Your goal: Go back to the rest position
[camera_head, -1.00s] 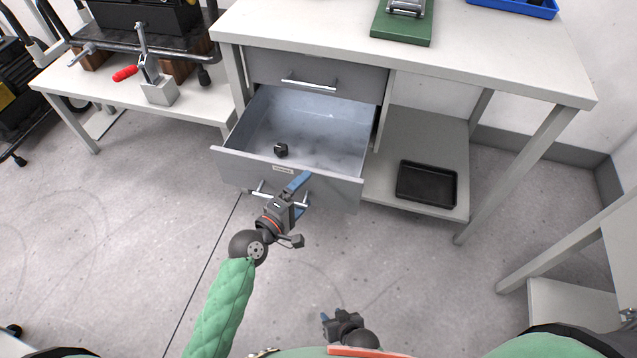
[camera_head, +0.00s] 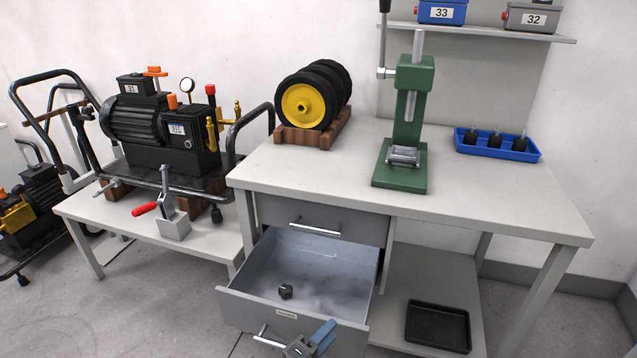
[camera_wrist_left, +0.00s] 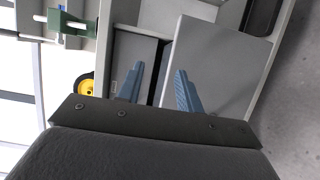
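My left gripper (camera_head: 322,336) is at the bottom edge of the head view, in front of the open grey drawer (camera_head: 250,275). Its blue fingers overlap the right part of the drawer front, by the metal handle (camera_head: 264,336); whether they touch it is unclear. In the left wrist view the fingers (camera_wrist_left: 158,88) stand apart with nothing seen between them. The drawer is pulled well out and holds a small black part (camera_head: 286,291). My right gripper is not in view.
The workbench (camera_head: 480,200) carries a green press (camera_head: 408,125), black wheels with a yellow hub (camera_head: 303,105) and a blue tray (camera_head: 470,147). A black tray (camera_head: 437,327) lies on the lower shelf. A low table (camera_head: 120,215) with a pump (camera_head: 160,125) stands left.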

